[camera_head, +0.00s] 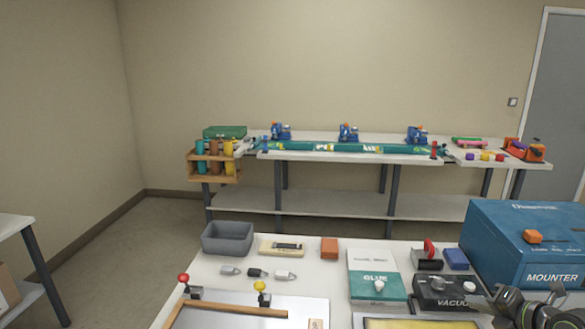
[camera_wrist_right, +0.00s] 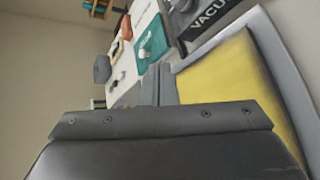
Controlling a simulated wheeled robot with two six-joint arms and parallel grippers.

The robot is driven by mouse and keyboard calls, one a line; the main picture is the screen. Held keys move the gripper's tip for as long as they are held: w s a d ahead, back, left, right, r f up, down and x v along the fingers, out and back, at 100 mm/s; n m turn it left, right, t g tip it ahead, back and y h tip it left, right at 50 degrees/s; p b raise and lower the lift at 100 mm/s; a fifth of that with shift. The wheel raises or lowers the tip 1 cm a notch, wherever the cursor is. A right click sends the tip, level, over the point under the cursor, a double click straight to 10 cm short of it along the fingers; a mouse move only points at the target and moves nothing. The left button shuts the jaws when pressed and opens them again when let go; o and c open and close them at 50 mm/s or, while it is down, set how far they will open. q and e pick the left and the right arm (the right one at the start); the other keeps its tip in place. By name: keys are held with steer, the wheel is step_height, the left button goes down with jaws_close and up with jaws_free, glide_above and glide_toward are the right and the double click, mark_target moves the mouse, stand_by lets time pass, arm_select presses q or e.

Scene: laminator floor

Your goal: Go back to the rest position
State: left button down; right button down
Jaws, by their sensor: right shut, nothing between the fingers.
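My right gripper and wrist (camera_head: 532,308) show at the lower right corner of the head view, dark and cut off by the frame, in front of the blue mounter box (camera_head: 520,240). In the right wrist view, the gripper's two grey fingers (camera_wrist_right: 158,86) lie side by side, shut with nothing between them. They appear above the white work table, near the yellow pad (camera_wrist_right: 235,75). My left gripper is not in view.
The near table holds a grey bin (camera_head: 227,238), a teal glue box (camera_head: 376,285), a vacuum box (camera_head: 446,292) and a framed board with red and yellow knobs. A long back bench (camera_head: 350,157) stands beyond. Floor is open at the left.

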steer(key=s+a+r+m+t+y, duration=0.3)
steer(key=a+r+t+y, duration=0.15)
steer(key=a, duration=0.25)
steer(key=s+d+r+m+t+h, duration=0.1)
steer(key=s+d+m+t+h, duration=0.1)
steer(key=s+m+t+h, duration=0.45)
steer(key=s+d+f+m+g+h, duration=0.5)
steer(key=s+f+m+g+h, duration=0.6)
steer(key=m, duration=0.6)
steer(key=s+a+f+m+g+y, duration=0.1)
steer(key=s+a+f+g+y, duration=0.2)
steer(key=s+a+f+g, duration=0.25)
steer(key=s+a+f+m+g+y, duration=0.1)
steer(key=s+a+f+g+y, duration=0.2)
steer(key=s+f, duration=0.4)
step_height(320, 180, down, 24)
steer(key=s+y, duration=0.1)
steer(key=s, duration=0.1)
steer(key=s+a+f+g, duration=0.1)
steer(key=s+f+g, duration=0.1)
steer(key=s+f, duration=1.3)
steer(key=shift+a+f+y, duration=0.2)
steer(key=shift+a+y, duration=0.1)
steer(key=shift+a, duration=0.05)
